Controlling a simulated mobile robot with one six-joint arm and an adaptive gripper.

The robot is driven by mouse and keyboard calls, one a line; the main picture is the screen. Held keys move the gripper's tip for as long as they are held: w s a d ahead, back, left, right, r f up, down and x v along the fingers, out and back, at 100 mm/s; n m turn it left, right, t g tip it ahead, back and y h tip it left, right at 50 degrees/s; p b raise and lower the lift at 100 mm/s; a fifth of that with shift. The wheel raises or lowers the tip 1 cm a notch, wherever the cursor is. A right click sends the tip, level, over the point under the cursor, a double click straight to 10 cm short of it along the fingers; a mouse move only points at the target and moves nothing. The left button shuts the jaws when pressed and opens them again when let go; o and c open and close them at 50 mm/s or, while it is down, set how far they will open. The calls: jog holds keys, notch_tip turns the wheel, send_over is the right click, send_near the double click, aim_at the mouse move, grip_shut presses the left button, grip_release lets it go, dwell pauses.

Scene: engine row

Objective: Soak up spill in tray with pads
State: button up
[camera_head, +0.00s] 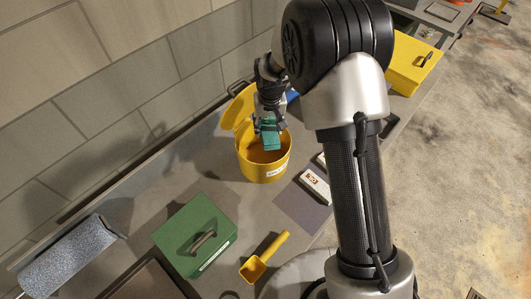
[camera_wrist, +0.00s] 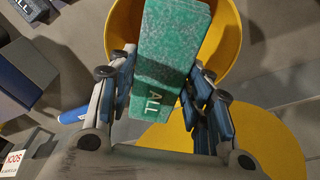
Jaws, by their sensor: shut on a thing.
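My gripper (camera_head: 268,122) is shut on a green pad (camera_head: 270,141), held above the mouth of an open yellow bin (camera_head: 264,172). In the wrist view, the pad (camera_wrist: 165,50) sits tilted between both fingers (camera_wrist: 158,100).
A green box with a handle (camera_head: 195,232), a yellow scoop (camera_head: 262,258) and a speckled grey roll (camera_head: 70,257) lie on the bench. A white labelled box (camera_head: 315,186) lies right of the bin. A block wall (camera_head: 140,60) runs behind. A yellow case (camera_head: 412,65) stands farther right.

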jog(key=shift+f, duration=0.15)
jog(key=o, duration=1.1)
notch_tip(320, 180, up, 12)
jog(key=s, duration=0.1)
jog(key=shift+s+d, duration=0.15)
jog(key=shift+s, duration=0.25)
jog(key=shift+f, duration=0.1)
